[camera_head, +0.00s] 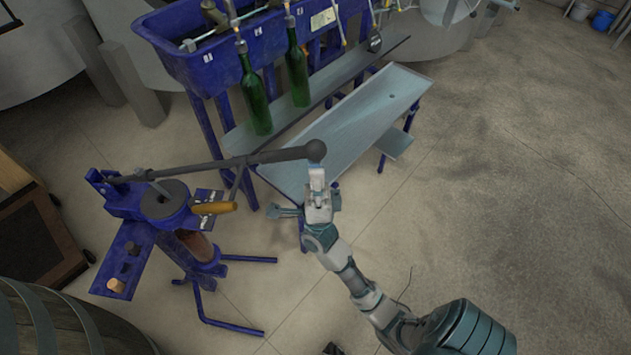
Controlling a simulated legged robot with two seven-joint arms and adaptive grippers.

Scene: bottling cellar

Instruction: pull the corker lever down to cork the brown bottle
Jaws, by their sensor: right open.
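The corker (165,205) is a blue floor-standing frame at the left. My left gripper is out of view.
A blue filling trough (190,68) with green bottles (254,95) stands behind, beside a grey bench (350,125). Corks (115,285) sit on the corker's side shelf. A barrel (70,322) is at lower left. Floor at right is clear.

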